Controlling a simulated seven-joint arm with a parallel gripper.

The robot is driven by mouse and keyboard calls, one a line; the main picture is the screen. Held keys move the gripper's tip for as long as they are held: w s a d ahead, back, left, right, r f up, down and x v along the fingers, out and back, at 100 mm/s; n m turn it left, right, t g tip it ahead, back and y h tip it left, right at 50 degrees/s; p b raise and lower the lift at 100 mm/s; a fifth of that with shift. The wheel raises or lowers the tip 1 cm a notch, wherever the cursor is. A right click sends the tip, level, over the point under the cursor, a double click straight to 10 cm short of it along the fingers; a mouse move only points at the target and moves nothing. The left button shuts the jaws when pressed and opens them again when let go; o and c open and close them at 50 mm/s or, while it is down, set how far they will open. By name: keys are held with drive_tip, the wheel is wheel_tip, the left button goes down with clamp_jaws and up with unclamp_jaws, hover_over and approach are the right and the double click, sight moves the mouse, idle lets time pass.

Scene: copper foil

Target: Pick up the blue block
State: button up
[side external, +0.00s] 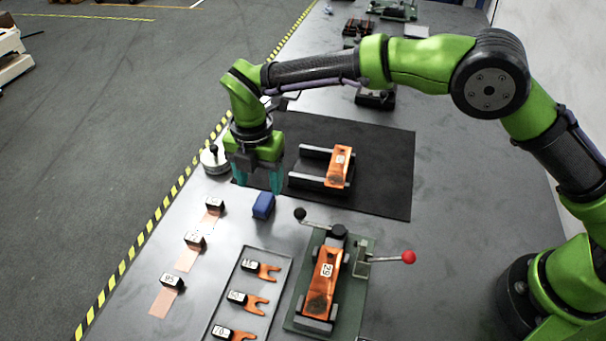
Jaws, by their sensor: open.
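The blue block (263,205) lies on the grey table, just in front of the black mat's near left corner. My gripper (261,182) hangs above and slightly behind the block, with its teal fingers pointing down. The fingers are open and nothing shows between them. The block's top and near side are visible, and the fingertips look close to it. I cannot tell the exact gap between the fingertips and the block.
A black mat (390,185) bears a grey fixture with an orange part (340,167). A green-based clamp (329,275) with a red-knobbed lever (408,257) stands at the front. A tray (283,262) holds orange forks. Black blocks on copper strips (188,259) lie left.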

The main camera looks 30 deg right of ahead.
sight(263, 201)
drive_tip(key=shift+d+f, duration=0.1)
drive_tip(key=shift+f, duration=3)
drive_tip(key=shift+c, duration=0.5)
drive_tip(key=c, duration=1)
drive_tip(key=shift+r, duration=5.05)
drive_tip(key=shift+c, duration=0.2)
